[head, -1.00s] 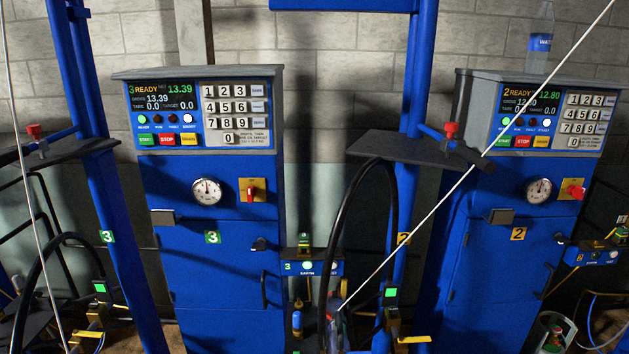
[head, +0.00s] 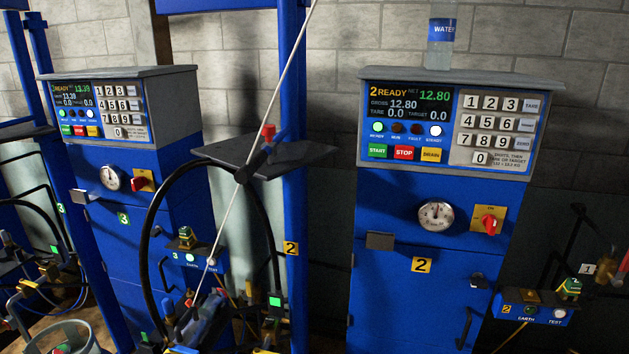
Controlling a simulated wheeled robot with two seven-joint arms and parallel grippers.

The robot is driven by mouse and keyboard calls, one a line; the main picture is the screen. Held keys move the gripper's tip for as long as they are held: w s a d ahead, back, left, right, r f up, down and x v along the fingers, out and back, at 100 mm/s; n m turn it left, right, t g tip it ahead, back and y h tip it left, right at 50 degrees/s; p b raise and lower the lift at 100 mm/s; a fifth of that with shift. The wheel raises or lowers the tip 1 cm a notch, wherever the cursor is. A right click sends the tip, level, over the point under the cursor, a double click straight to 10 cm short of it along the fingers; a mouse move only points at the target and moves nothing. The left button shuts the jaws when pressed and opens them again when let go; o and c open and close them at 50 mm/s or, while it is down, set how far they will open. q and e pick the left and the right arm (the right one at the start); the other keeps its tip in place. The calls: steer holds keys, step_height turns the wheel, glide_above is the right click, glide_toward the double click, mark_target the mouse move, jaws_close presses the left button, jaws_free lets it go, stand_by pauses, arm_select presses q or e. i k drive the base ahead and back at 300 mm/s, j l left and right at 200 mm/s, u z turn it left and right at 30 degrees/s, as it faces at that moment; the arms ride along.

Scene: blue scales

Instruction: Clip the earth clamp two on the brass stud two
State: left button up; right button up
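What looks like earth clamp two (head: 570,288), a small green and yellow piece, sits at the right end of the blue box (head: 536,306) marked 2, with EARTH and TEST lamps on its front. A brownish, brass-coloured block (head: 527,297) is on top of that box, left of the clamp. I cannot tell whether this block is brass stud two. The clamp looks at rest on its box, and its jaws are too small to make out. Neither of my grippers shows in the head view.
Cabinet two (head: 433,245) reads READY, with a water bottle (head: 441,44) on top. A blue post (head: 292,200) with a dark shelf (head: 215,152) stands left of it. A black hose (head: 149,235) loops there, crossed by a thin white rod (head: 240,160). A bucket (head: 70,338) is bottom left.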

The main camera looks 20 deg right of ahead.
mark_target(572, 286)
steer(key=k+l, duration=0.1)
steer(key=l, duration=0.35)
steer(key=k+l, duration=0.15)
steer(key=l, duration=0.25)
steer(key=k+l, duration=0.1)
steer(key=l, duration=0.35)
steer(key=k+l, duration=0.15)
steer(key=l, duration=0.3)
steer(key=k+l, duration=0.1)
steer(key=l, duration=0.35)
steer(key=k+l, duration=0.1)
steer(key=l, duration=0.3)
